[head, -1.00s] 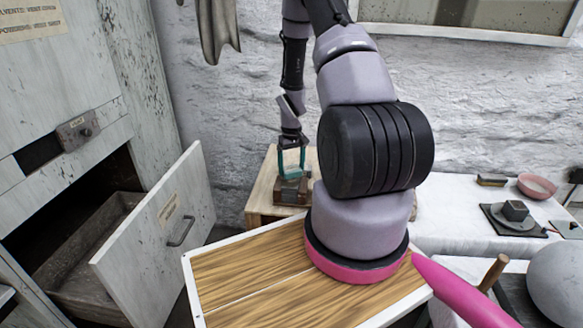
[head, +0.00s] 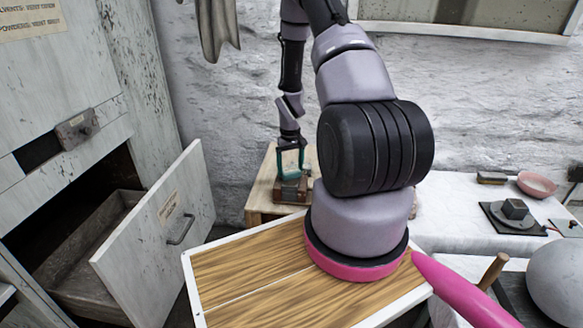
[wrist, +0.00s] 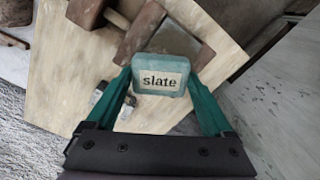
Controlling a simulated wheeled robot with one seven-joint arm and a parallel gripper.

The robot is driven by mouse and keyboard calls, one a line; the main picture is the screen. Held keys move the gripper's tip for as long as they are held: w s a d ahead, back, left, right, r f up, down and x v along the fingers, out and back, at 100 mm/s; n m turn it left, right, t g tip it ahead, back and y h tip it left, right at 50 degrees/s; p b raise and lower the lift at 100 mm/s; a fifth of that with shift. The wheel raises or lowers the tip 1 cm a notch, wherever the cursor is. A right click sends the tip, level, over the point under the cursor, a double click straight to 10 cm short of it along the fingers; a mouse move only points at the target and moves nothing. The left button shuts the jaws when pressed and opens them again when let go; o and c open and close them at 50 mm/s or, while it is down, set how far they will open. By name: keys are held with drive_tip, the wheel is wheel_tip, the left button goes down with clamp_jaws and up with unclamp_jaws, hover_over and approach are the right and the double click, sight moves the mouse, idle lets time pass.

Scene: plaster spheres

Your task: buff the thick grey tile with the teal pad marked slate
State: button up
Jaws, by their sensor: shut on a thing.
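My gripper (wrist: 160,80) is shut on the teal pad (wrist: 162,58), whose pale label reads "slate" in the wrist view. The pad sits between the two teal fingers. In the head view my gripper (head: 290,162) points down over the low wooden table at the back, just above a reddish-brown wooden block (head: 291,190). The wooden parts (wrist: 140,32) also show beyond the pad in the wrist view. I cannot tell whether the pad touches anything below.
The low wooden table (head: 258,202) stands against the white wall. A drawer (head: 150,240) hangs open at left. A wood-topped board with a white rim (head: 230,268) lies in front. The white table (head: 455,215) at right carries a dark block on a plate (head: 515,210) and a pink bowl (head: 537,184).

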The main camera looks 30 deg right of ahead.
drive_tip(key=shift+a, duration=0.85)
idle(1.5)
drive_tip(key=shift+d, duration=0.1)
drive_tip(key=shift+d, duration=2.05)
drive_tip(key=shift+a, duration=0.15)
drive_tip(key=shift+a+r, duration=0.65)
drive_tip(key=shift+a, duration=0.25)
